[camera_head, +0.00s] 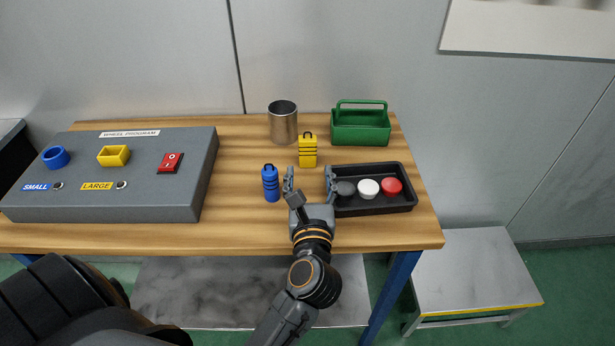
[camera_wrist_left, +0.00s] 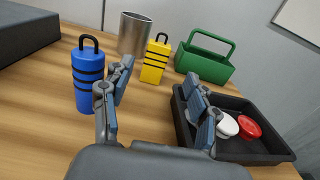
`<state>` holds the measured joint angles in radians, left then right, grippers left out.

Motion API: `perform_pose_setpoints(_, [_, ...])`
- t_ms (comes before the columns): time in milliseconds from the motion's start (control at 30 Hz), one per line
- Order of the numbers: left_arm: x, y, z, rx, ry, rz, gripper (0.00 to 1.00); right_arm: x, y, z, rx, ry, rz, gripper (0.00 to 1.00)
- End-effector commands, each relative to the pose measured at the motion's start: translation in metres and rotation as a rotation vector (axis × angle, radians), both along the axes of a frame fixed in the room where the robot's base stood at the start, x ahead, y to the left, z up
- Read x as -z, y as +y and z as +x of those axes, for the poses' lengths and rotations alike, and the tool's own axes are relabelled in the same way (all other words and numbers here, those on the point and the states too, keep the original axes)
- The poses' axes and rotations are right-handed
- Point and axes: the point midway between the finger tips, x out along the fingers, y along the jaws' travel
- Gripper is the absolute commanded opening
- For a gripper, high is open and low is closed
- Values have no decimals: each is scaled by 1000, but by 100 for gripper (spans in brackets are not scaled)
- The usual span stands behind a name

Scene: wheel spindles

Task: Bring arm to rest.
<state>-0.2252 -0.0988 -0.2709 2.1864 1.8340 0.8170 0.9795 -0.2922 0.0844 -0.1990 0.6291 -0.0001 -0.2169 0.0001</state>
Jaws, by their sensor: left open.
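My left gripper (camera_head: 310,180) is open and empty above the wooden table, its fingers apart. A blue cylindrical spindle (camera_head: 271,184) with dark bands and a loop on top stands upright just left of its left finger. A yellow spindle (camera_head: 308,151) with dark bands stands upright beyond the fingertips. In the left wrist view the blue spindle (camera_wrist_left: 87,78) is left of the fingers and the yellow one (camera_wrist_left: 155,62) shows beyond the gap between them. The right finger is by the left end of the black tray (camera_head: 374,208). My right gripper is not in view.
The tray holds a dark, a white (camera_head: 368,187) and a red (camera_head: 391,186) round piece. A metal cup (camera_head: 283,124) and a green carrier (camera_head: 360,127) stand at the back. A grey control box (camera_head: 140,175) fills the left. A low metal step (camera_head: 470,270) is at right.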

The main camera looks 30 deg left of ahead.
Motion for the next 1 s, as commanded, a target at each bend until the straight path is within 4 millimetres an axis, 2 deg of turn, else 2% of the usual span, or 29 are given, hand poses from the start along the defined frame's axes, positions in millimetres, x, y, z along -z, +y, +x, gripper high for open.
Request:
perform_pose_setpoints(267, [-1,0,0,1,-1,4,60,1,3,-5,2,9,3,40])
perform_pose_setpoints(367, [-10,-2,0,23,-16,70,60,1,5,-12,2,19,4,40])
perform_pose_setpoints(467, [-35,-12,-1,81,-53,255,60,1,6,-17,2,28,5,40])
perform_pose_setpoints(533, [-56,-29,-3,147,-80,461,60,1,6,-18,2,29,5,40])
perform_pose_setpoints(633, [-78,-66,-10,260,-106,816,60,2,6,-17,2,28,5,40])
perform_pose_setpoints(700, [-79,-96,-17,343,-106,1068,60,1,6,-17,1,28,5,40])
perform_pose_setpoints(767, [-73,-121,-24,420,-98,1284,60,1,6,-16,1,27,5,40])
perform_pose_setpoints(867, [-44,-156,-39,561,-63,1637,60,1,6,-15,1,25,5,40])
perform_pose_setpoints(900, [-28,-166,-45,623,-42,1773,60,1,5,-14,1,24,5,40])
perform_pose_setpoints(1000, [18,-179,-64,786,22,2082,60,1,5,-13,1,21,5,40])
